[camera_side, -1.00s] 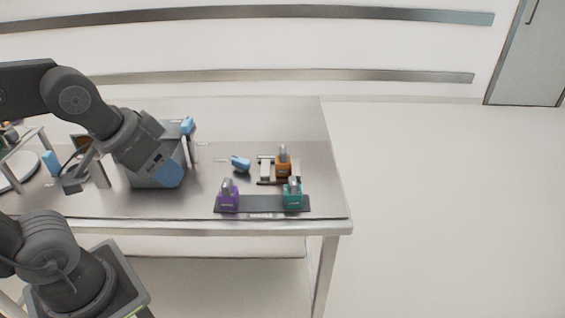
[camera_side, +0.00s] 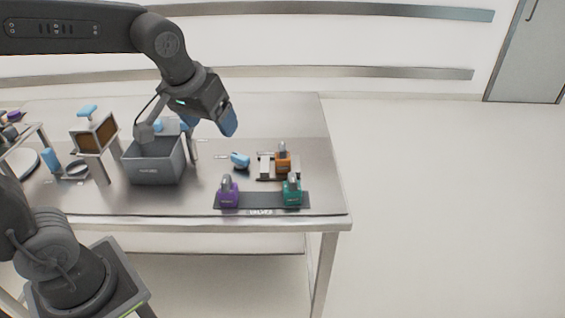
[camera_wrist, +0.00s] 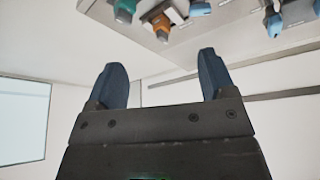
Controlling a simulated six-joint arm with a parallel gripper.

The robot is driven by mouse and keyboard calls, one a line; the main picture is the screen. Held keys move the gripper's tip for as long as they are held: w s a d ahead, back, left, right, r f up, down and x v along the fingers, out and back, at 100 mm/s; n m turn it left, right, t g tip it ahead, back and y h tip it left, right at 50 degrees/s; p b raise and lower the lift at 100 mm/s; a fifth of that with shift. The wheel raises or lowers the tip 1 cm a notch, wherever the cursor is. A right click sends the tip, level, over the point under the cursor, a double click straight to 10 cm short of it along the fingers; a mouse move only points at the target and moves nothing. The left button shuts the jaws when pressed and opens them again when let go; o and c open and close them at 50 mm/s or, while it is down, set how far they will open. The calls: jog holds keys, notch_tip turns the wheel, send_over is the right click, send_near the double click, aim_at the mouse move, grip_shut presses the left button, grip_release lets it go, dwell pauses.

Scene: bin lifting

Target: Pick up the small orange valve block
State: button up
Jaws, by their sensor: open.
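The small orange valve block (camera_side: 283,164), with a grey metal top, sits upright on a small grey fixture at the right of the steel table. It also shows near the top of the wrist view (camera_wrist: 161,24). My gripper (camera_side: 228,122) hangs in the air above the table, left of and higher than the orange block. In the wrist view its two blue fingers (camera_wrist: 162,80) are spread apart with nothing between them.
A purple block (camera_side: 228,194) and a teal block (camera_side: 292,194) stand on a dark labelled strip (camera_side: 260,203) in front of the orange block. A blue object (camera_side: 240,161) lies left of it. A grey bin (camera_side: 153,168) stands further left, beside a brown-panelled stand (camera_side: 94,135).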

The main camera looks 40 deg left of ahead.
jog(key=w+a+f+n+y, duration=0.1)
jog(key=w+f+n, duration=0.2)
jog(key=w, duration=0.8)
jog(key=n+g+y, duration=0.1)
jog(key=n+g, duration=0.1)
jog(key=n, duration=0.1)
send_near(283, 146)
jog(key=x, duration=0.6)
jog(key=shift+s+a, duration=0.2)
jog(key=shift+s, duration=0.2)
jog(key=shift+t, duration=0.3)
jog(key=shift+w+d+x, duration=0.1)
jog(key=shift+x, duration=1.45)
jog(key=shift+w+d+x, duration=0.1)
jog(key=shift+d+x, duration=0.05)
jog(key=shift+x, duration=1.35)
jog(key=c, duration=1)
jog(key=shift+c, duration=0.5)
jog(key=shift+r, duration=0.15)
